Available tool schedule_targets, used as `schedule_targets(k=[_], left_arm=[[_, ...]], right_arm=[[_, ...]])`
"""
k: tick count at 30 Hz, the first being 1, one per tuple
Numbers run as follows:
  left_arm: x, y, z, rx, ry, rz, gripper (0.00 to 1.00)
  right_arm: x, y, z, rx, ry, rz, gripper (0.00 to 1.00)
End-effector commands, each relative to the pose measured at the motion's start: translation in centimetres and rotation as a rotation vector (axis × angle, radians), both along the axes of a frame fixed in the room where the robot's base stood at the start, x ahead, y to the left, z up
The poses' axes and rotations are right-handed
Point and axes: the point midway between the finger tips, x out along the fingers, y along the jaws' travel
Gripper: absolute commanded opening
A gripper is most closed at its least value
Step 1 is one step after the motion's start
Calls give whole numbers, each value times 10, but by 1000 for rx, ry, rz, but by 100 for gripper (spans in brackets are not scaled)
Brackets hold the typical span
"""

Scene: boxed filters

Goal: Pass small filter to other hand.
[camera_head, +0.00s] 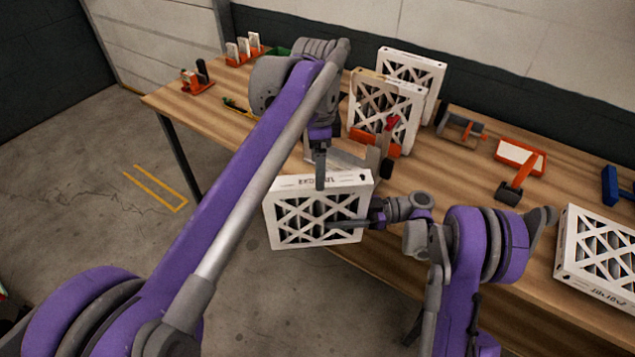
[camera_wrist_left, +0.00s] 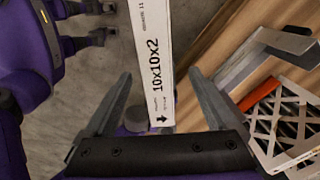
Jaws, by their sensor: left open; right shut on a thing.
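The small filter (camera_head: 283,222), a white-framed box with a dark lattice face, is held up in front of the table's near edge. Its narrow printed side, reading "10x10x2", shows in the left wrist view (camera_wrist_left: 153,62). My right gripper (camera_head: 345,224) is shut on the filter at its right part, partly hidden against the dark lattice. My left gripper (camera_head: 320,170) is open above the filter's top edge. In the left wrist view, the left fingers (camera_wrist_left: 160,76) stand on either side of the narrow side, with gaps visible; contact is not seen.
Two upright filters (camera_head: 412,70) stand at the back of the wooden table (camera_head: 220,110), near a metal bracket (camera_head: 345,158). Another filter (camera_head: 600,258) lies at the right edge. Orange-and-grey tools (camera_head: 520,160) lie between. Open floor (camera_head: 110,180) is at the left.

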Motion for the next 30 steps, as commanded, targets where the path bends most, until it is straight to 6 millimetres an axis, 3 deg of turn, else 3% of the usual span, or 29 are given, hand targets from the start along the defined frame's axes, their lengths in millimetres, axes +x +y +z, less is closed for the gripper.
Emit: schedule_targets(k=[9,15,27,30], left_arm=[[1,0,-62,-1,-1,2,91],[1,0,-85,-1,-1,2,91],[1,0,-94,-1,-1,3,91],[1,0,-94,-1,-1,3,77]], right_arm=[[0,0,0,0,0,0,0],[0,0,0,0,0,0,0],[0,0,0,0,0,0,0],[0,0,0,0,0,0,0]])
